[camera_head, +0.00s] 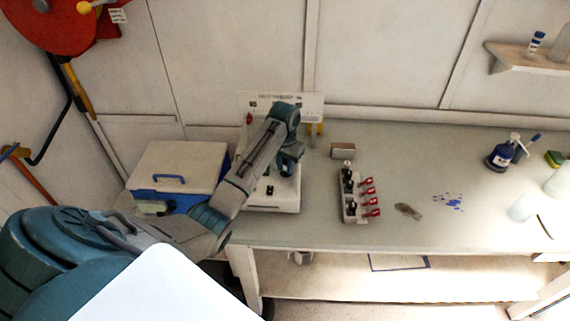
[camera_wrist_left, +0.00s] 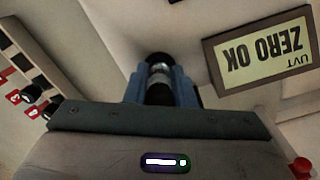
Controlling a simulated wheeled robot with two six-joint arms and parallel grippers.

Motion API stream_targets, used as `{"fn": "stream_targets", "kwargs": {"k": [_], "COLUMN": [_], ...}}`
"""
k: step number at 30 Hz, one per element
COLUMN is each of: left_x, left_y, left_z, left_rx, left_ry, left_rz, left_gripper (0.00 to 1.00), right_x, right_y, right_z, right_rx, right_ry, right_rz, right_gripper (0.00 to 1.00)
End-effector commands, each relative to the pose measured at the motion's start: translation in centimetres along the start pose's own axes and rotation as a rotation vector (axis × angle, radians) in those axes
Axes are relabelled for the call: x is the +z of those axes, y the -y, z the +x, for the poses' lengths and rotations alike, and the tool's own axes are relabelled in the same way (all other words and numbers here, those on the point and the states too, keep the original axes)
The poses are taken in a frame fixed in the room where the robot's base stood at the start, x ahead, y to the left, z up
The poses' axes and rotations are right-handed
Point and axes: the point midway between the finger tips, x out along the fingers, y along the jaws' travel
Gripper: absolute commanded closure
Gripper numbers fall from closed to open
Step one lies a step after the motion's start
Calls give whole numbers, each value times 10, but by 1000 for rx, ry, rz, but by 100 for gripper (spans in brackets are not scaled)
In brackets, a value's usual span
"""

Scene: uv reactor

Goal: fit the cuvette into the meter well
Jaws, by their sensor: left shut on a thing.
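My left gripper (camera_head: 287,168) is over the white meter (camera_head: 280,203) on the bench. In the left wrist view its blue fingers (camera_wrist_left: 158,88) are shut on a cuvette (camera_wrist_left: 159,68), which shows a dark end and a clear band between them. The meter's display (camera_wrist_left: 262,52) reads "UVT ZERO OK", upside down in that view. A small black spot (camera_head: 269,190) shows on the meter's front part; I cannot tell whether it is the well. The cuvette's lower end is hidden, so I cannot tell whether it touches the meter. My right gripper is not in view.
A rack (camera_head: 349,205) with black-capped pieces and red tags stands right of the meter. A blue-and-white cooler (camera_head: 178,170) stands left. The bench between is mostly clear.

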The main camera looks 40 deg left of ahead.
Motion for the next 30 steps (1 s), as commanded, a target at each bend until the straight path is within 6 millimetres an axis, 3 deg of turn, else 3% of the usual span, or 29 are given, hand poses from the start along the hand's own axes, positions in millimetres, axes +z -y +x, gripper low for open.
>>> {"fn": "stream_targets", "kwargs": {"k": [19, 20, 23, 30], "left_x": [0, 0, 0, 0], "left_y": [0, 0, 0, 0], "left_z": [17, 16, 16, 16], "left_rx": [0, 0, 0, 0], "left_ry": [0, 0, 0, 0], "left_rz": [0, 0, 0, 0], "left_gripper": [100, 74, 54, 52], "right_x": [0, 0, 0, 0], "right_y": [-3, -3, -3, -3], "right_z": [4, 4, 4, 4], "right_rx": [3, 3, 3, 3], "right_ry": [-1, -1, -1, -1], "right_rz": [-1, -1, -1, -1], "right_gripper": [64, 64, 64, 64]}}
